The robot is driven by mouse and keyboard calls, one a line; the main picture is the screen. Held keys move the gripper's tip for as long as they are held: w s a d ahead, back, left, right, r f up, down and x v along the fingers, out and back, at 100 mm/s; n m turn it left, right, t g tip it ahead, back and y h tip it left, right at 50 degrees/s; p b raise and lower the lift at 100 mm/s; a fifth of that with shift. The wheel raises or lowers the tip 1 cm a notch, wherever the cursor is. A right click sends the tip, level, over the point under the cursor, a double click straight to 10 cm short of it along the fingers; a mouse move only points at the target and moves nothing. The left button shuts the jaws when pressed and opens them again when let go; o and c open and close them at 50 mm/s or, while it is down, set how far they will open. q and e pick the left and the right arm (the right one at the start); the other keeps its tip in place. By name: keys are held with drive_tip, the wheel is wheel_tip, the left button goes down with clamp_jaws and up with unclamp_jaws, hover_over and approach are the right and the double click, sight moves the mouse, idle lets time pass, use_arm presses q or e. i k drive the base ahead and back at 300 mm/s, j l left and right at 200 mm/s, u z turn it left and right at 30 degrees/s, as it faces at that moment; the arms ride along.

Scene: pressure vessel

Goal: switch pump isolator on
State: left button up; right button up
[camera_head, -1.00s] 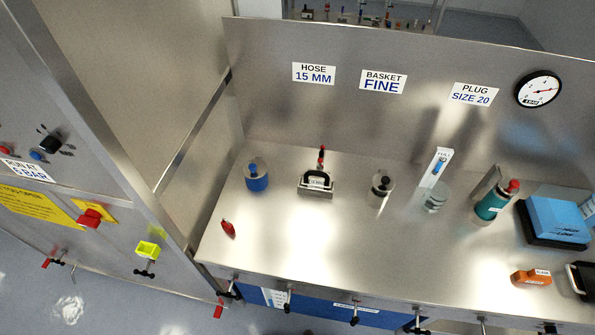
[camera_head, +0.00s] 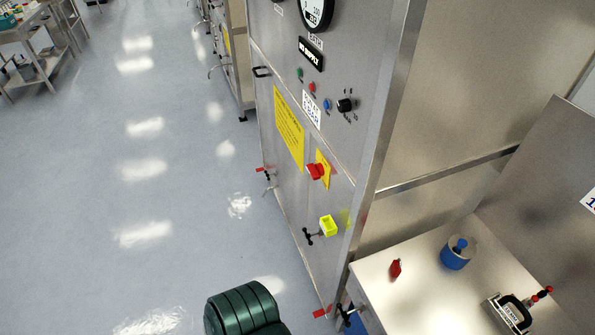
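A red rotary handle (camera_head: 318,171) sits on a yellow plate (camera_head: 325,168) on the grey panel's front, right of a yellow notice. It looks like the pump isolator, but no label on it is readable. Which position it is turned to is too small to tell. Neither of my grippers is in view, and nothing touches the handle.
Above the handle are a black selector knob (camera_head: 345,105), small coloured buttons and a gauge (camera_head: 317,14). Below it is a bright yellow box (camera_head: 328,226). A dark green ribbed form (camera_head: 243,309) rises at the bottom edge. A steel bench (camera_head: 420,290) stands right; open floor lies left.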

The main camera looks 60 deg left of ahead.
sight(316, 170)
drive_tip(key=u, duration=1.8)
